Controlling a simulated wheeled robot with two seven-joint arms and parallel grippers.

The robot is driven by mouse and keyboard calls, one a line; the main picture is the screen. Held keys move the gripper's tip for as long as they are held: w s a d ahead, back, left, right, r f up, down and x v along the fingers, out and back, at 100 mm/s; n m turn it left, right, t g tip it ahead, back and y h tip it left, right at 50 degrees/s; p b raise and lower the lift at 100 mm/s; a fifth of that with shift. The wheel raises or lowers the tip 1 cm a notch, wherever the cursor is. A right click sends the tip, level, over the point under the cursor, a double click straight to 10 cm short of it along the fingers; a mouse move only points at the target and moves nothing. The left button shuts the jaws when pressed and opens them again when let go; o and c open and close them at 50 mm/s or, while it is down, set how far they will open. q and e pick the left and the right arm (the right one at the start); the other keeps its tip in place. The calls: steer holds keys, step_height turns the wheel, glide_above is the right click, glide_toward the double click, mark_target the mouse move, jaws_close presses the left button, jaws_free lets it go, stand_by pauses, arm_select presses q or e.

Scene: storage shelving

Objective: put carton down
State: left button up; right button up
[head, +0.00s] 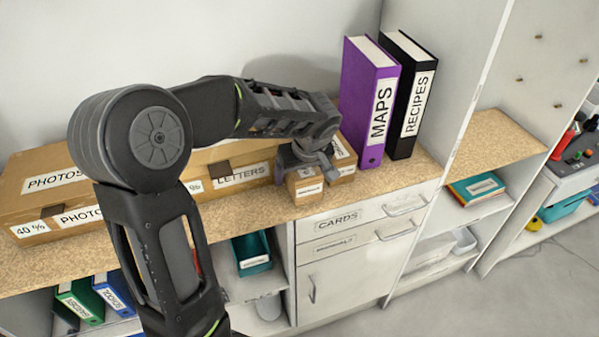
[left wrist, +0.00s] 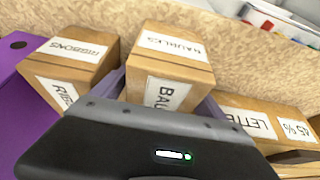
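The small brown BAUBLES carton (left wrist: 172,58) is upright between the fingers of my left gripper (left wrist: 163,98) in the left wrist view. The fingers lie close along both of its sides. In the head view this carton (head: 304,188) is at the front edge of the cork-coloured counter, under my left gripper (head: 306,165); its underside is hidden, so I cannot tell whether it bears on the counter. The similar RIBBONS carton (left wrist: 72,62) is beside it, towards the purple binder. My right gripper is not in view.
The LETTERS carton (head: 240,174) is close on the left, with larger PHOTOS cartons (head: 40,200) beyond. The purple MAPS binder (head: 362,110) and black RECIPES binder (head: 410,95) stand at the right. The counter (head: 250,212) has a narrow clear strip in front.

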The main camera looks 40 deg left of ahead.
arm_select(q)
steer(key=shift+r, duration=0.2)
steer(key=shift+d+r, duration=0.1)
steer(key=shift+r, duration=0.05)
steer(key=b+v, duration=0.1)
steer(key=v, duration=1)
steer(key=shift+s+r, duration=0.15)
steer(key=shift+r, duration=0.15)
